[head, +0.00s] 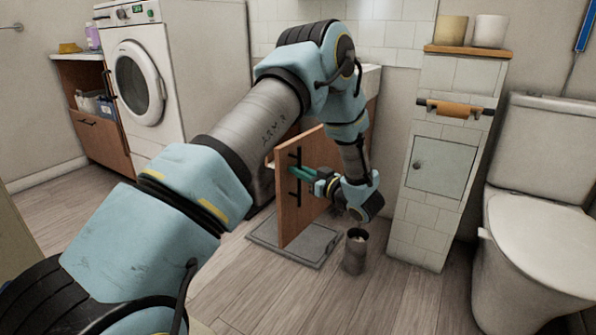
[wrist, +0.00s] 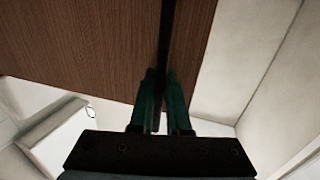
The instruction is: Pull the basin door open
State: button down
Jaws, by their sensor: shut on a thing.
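My gripper (head: 297,171) has green fingers and is shut on the handle. In the wrist view the door (wrist: 80,50) fills the upper left, and the dark handle (wrist: 166,35) runs down between the fingers of my gripper (wrist: 160,76). The basin and the cabinet's inside are largely hidden by my arm.
A grey flat mat or scale (head: 262,229) lies under the door. A metal bin (head: 355,252) stands close to its right. A tiled pillar (head: 419,223) and toilet (head: 530,240) are further right. A washing machine (head: 150,125) stands left. The floor at front is clear.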

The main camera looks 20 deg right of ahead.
jog(key=c, duration=1.2)
grip_release()
jog(key=shift+o, duration=0.2)
jog(key=v, duration=1)
jog(key=shift+s+p, duration=0.35)
jog(key=shift+s, duration=0.05)
jog(key=shift+d, duration=0.15)
